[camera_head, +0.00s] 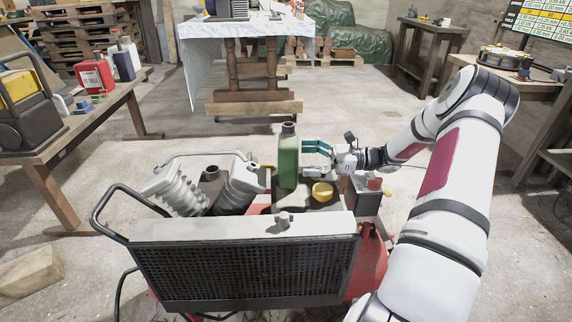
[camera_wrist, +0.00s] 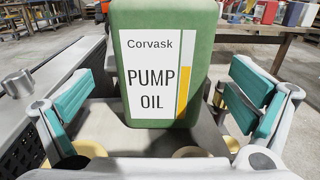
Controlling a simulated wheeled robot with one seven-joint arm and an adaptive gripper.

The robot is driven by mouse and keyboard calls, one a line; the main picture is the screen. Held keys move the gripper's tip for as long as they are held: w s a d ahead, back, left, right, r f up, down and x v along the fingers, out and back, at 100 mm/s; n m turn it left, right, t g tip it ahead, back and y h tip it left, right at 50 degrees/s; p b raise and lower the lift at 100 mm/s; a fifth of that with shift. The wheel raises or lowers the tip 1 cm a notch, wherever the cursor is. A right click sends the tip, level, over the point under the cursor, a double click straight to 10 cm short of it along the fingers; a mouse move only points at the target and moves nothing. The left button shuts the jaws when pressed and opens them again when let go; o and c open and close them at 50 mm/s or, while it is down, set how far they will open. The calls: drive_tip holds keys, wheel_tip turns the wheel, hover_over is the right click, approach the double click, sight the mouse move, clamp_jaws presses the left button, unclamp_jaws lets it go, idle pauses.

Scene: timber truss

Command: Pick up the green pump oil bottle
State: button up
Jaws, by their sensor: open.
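The green pump oil bottle (camera_head: 288,158) stands upright on top of the machine (camera_head: 246,227) in the middle of the head view. My gripper (camera_head: 309,158) is just right of the bottle with its fingers pointing at it. In the wrist view the bottle (camera_wrist: 160,62) fills the upper middle, its white label reading "Corvask PUMP OIL" facing me. The teal-padded fingers (camera_wrist: 158,105) are spread wide, one on each side of the bottle, with gaps between pads and bottle. The gripper is open and empty. The bottle's top is cut off in the wrist view.
A yellow cap (camera_head: 322,191) sits on the machine beside the bottle, below my gripper. A red knob (camera_head: 375,184) is to its right. The machine's ribbed cylinders (camera_head: 182,190) stand left of the bottle. A wooden bench (camera_head: 78,125) with a red petrol can (camera_head: 95,76) stands at left.

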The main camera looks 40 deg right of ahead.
sight(288, 159)
drive_tip(key=x, duration=0.1)
drive_tip(key=b+x, duration=0.2)
drive_tip(key=x, duration=0.1)
drive_tip(key=shift+w+f, duration=0.15)
drive_tip(key=shift+f, duration=0.2)
drive_tip(key=shift+w+a, duration=0.25)
drive_tip(key=shift+w, duration=0.05)
drive_tip(key=shift+r, duration=0.1)
drive_tip(key=shift+c, duration=0.6)
drive_tip(key=c, duration=1.4)
